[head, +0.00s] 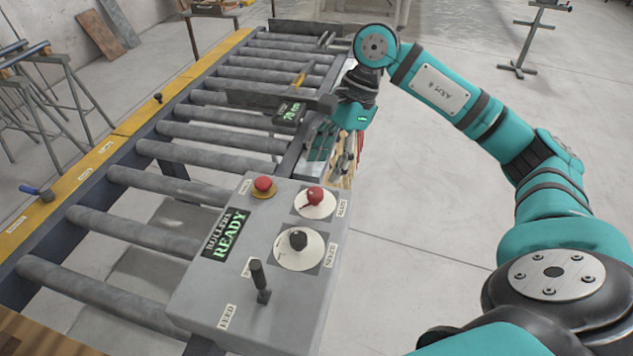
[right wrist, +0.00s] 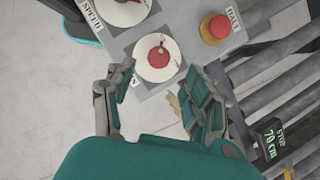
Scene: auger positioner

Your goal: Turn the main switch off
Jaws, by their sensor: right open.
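The main switch is a red rotary knob (head: 314,195) on a round white plate, at the far right corner of the grey control box (head: 190,290). In the right wrist view the red knob (right wrist: 158,57) lies just beyond the fingertips, its small pointer toward the top of the picture. My right gripper (head: 335,155) is beyond the box's far edge, apart from the knob. In the right wrist view the right gripper (right wrist: 162,92) is open and empty, its fingers on either side of the space before the knob. My left gripper is not in view.
A red mushroom button (head: 264,184), a black speed dial (head: 298,241) and a feed lever (head: 261,281) sit close by on the box. The display (head: 226,235) reads READY. The roller conveyor (head: 140,234) runs along the left. Open floor lies to the right.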

